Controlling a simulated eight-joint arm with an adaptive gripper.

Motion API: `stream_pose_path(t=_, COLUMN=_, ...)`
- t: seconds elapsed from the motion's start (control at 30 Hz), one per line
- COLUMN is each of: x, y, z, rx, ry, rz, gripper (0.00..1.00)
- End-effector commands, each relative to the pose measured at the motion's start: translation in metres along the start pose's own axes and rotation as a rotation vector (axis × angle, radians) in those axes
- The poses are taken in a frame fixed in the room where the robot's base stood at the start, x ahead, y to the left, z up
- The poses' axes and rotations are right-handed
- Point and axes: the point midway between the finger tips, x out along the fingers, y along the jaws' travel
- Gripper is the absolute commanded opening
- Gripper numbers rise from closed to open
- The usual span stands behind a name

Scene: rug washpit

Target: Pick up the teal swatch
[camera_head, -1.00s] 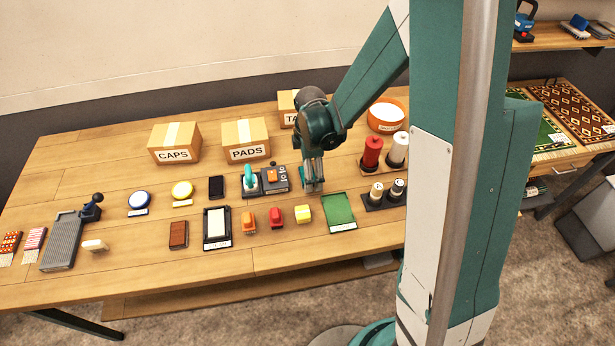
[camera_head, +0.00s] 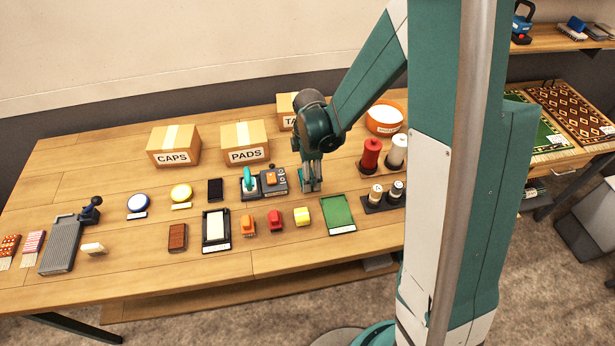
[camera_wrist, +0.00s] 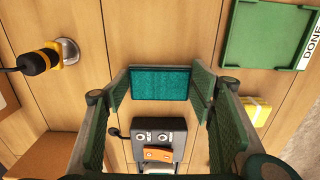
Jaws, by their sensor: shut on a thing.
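The teal swatch (camera_wrist: 162,83) is a flat rectangle in the wrist view. It spans the gap between the two fingertips. My gripper (camera_wrist: 161,86) is shut on it, with one green pad at each side edge. In the head view my gripper (camera_head: 311,186) points down, low over the table, behind the green tray and just right of the grey device. The swatch is mostly hidden there by the fingers. I cannot tell whether it is clear of the table.
The green tray (camera_head: 339,214), labelled DONE in the wrist view (camera_wrist: 265,40), lies in front of my gripper. A grey device with an orange part (camera_head: 272,182) stands close left. Spools (camera_head: 382,195) stand right. A yellow block (camera_head: 302,216) is in front.

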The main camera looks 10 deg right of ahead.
Motion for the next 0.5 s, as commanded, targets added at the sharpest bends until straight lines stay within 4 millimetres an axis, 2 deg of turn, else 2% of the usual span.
stream_pose_path(t=0.27, x=-0.009, y=0.0, z=0.0, rx=0.0, ry=0.0, rz=0.0, gripper=0.42)
stream_pose_path(t=0.5, x=-0.032, y=-0.001, z=0.0, rx=0.0, ry=0.0, rz=0.0, gripper=0.42)
